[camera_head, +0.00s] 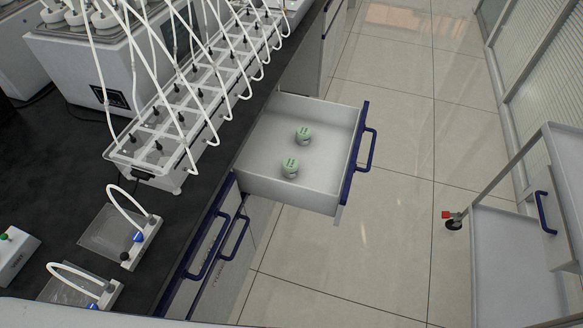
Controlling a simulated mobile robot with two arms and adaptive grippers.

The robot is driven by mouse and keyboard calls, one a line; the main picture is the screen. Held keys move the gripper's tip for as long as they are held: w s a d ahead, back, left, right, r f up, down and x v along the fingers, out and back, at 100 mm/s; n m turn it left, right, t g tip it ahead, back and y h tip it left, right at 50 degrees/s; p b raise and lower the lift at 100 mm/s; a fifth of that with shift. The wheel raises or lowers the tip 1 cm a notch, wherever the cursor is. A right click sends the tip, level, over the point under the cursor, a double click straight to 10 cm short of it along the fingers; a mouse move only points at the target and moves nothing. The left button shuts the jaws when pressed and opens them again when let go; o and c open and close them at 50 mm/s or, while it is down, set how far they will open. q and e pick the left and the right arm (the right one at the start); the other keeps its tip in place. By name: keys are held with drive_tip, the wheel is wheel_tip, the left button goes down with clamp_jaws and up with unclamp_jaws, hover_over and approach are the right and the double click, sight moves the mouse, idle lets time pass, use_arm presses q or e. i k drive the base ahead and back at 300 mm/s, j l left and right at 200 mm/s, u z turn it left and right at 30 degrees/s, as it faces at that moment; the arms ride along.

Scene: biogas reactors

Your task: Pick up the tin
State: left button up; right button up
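Two small tins with pale green lids stand upright in an open white drawer (265,150). The farther tin (303,136) is near the drawer's middle. The nearer tin (290,168) stands a little closer to me and slightly left. The two are apart, with a small gap between them. The drawer has a blue front edge and a blue handle (371,150) on its right side. Neither of my grippers shows in the head view.
A black bench (60,190) on the left carries a tubed reactor rack (185,110), a water bath (105,75) and small stands with white hoses (135,240). Shut cabinets with blue handles (232,245) are below. A grey cart (510,260) stands at right. Tiled floor (400,230) between is clear.

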sight(290, 165)
drive_tip(key=i+l+u, duration=0.1)
drive_tip(key=u, duration=0.8)
drive_tip(key=i+l+u, duration=0.15)
drive_tip(key=l+u, duration=0.15)
drive_tip(key=l, duration=0.15)
drive_tip(key=i+l+u, duration=0.1)
drive_tip(key=l+u, duration=0.2)
drive_tip(key=l, duration=0.15)
drive_tip(key=l+u, duration=0.25)
drive_tip(key=l, duration=0.25)
